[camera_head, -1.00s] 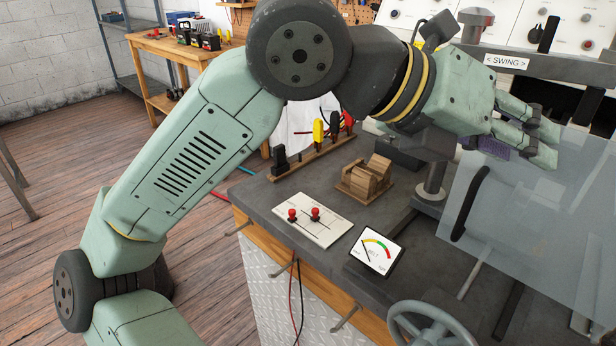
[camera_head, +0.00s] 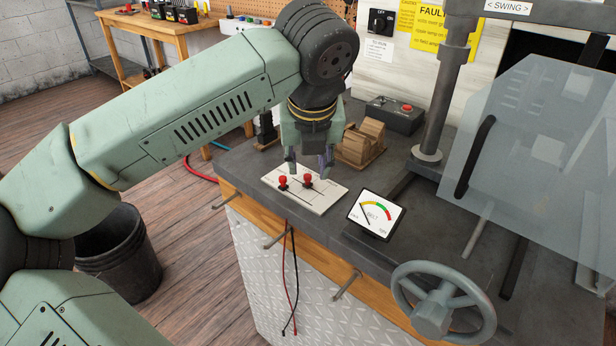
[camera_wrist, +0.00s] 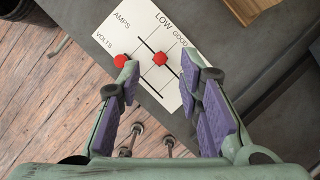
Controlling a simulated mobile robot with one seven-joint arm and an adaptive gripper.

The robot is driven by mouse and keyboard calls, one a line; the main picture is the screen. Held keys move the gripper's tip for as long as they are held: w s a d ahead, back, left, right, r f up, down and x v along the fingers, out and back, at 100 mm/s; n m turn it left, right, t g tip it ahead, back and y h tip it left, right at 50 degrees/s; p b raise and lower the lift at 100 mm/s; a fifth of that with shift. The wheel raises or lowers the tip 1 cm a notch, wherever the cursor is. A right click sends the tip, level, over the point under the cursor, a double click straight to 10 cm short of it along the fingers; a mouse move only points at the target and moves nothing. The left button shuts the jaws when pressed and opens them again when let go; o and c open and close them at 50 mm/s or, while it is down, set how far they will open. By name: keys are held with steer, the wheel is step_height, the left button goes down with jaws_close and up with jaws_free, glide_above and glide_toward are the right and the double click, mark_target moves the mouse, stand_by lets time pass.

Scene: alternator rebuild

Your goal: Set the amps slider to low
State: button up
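The white slider panel (camera_head: 325,198) lies on the bench top with two red-topped sliders, a left one (camera_head: 282,181) and a right one (camera_head: 308,177). In the wrist view the panel (camera_wrist: 178,98) carries the words AMPS, VOLTS, LOW and GOOD. The left red knob (camera_wrist: 120,60) is near VOLTS, and the right red knob (camera_wrist: 160,58) sits where dark lines cross. My gripper (camera_head: 309,168) points down over the panel, open and empty. In the wrist view its fingers (camera_wrist: 160,75) are apart, with the right knob ahead between the tips.
A gauge (camera_head: 376,214) stands right of the panel, and a wooden block (camera_head: 362,145) behind it. A grey box with a red button (camera_head: 396,114) is further back. A clear shield (camera_head: 535,160) and a handwheel (camera_head: 440,305) are at the right. The bench front edge is close.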

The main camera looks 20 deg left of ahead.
mark_target(308, 181)
steer(key=shift+b+x, duration=0.3)
steer(key=shift+x, duration=1.1)
steer(key=shift+c, duration=0.3)
jaws_close()
